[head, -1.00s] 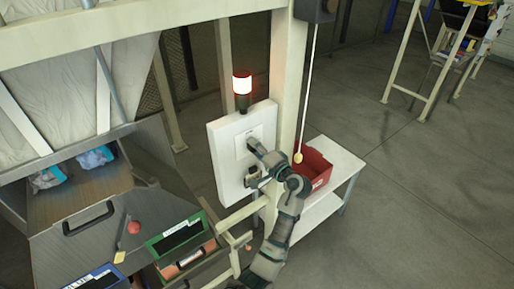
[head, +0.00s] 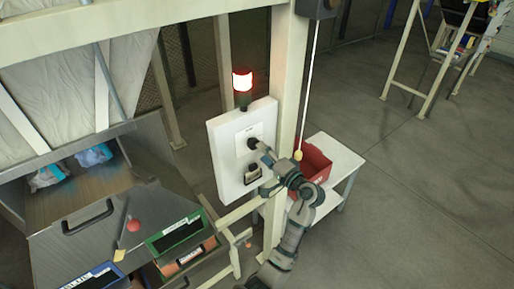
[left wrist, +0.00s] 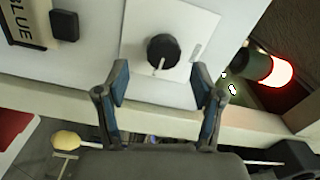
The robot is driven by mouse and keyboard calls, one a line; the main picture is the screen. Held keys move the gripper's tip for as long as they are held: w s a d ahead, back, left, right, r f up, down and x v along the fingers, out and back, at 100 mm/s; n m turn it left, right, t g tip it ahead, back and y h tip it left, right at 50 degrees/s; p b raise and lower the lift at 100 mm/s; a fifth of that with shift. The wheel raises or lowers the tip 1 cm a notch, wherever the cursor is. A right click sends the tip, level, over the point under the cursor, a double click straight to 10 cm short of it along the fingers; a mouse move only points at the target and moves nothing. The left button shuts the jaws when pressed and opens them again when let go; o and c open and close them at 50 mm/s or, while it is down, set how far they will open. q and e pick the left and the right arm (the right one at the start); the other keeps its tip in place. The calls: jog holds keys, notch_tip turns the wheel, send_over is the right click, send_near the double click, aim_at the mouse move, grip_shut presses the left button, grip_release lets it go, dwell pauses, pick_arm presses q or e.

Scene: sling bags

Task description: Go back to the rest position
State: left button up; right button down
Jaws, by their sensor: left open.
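My left gripper (head: 264,151) is just off the white control panel (head: 226,160). In the left wrist view its two fingers (left wrist: 159,80) are open with nothing between them. A black rotary knob (left wrist: 163,51) on a white plate lies beyond the fingertips, apart from them. The knob also shows in the head view (head: 253,143). My left arm reaches up from the bottom of the head view. My right gripper is not in view.
A red-lit signal lamp (head: 242,82) tops the panel. A post (head: 287,90) and hanging cord with a yellow end (head: 298,155) are close by. A red bin (head: 314,165) sits on a white table (head: 345,163). Open floor lies right.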

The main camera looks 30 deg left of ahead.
pick_arm(q)
jog(key=shift+v, duration=1.1)
jog(key=shift+a+f, duration=0.15)
jog(key=shift+a, duration=0.15)
